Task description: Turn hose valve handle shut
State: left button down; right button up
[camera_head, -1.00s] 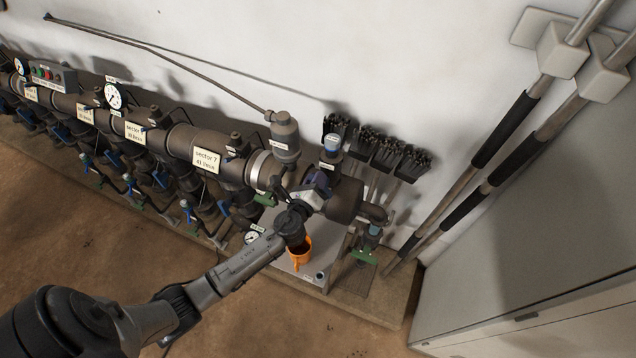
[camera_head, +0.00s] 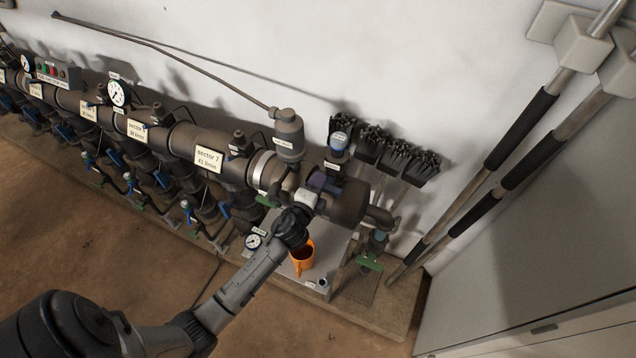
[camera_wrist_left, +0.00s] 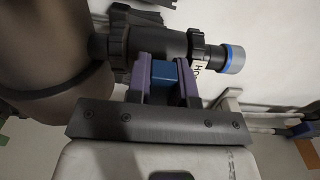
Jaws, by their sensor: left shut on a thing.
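The hose valve is a dark fitting with a grey-and-blue cap (camera_head: 338,143), standing on the right end of the big brown pipe. In the left wrist view the valve body (camera_wrist_left: 160,42) lies across the top, with its blue-ringed cap (camera_wrist_left: 235,59) at right and a partly covered label starting "HO". My left gripper (camera_head: 325,182) is at the valve's base. Its purple fingers (camera_wrist_left: 163,82) are shut on the blue valve handle (camera_wrist_left: 165,73), one on each side. In the head view my gripper mostly hides the handle. My right gripper is not in view.
A grey cylinder (camera_head: 289,135) rises left of the valve. Dark brushes (camera_head: 385,150) hang on the wall behind it. A grey cabinet (camera_head: 530,250) stands at right.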

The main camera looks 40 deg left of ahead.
pick_arm(q)
jog(key=shift+f+n, duration=0.1)
jog(key=shift+n, duration=0.4)
jog(key=c, duration=1)
grip_release()
jog(key=shift+s, duration=0.1)
jog(key=shift+s+d, duration=0.15)
jog(key=shift+s, duration=0.1)
jog(key=v, duration=1.3)
jog(key=shift+b, duration=0.35)
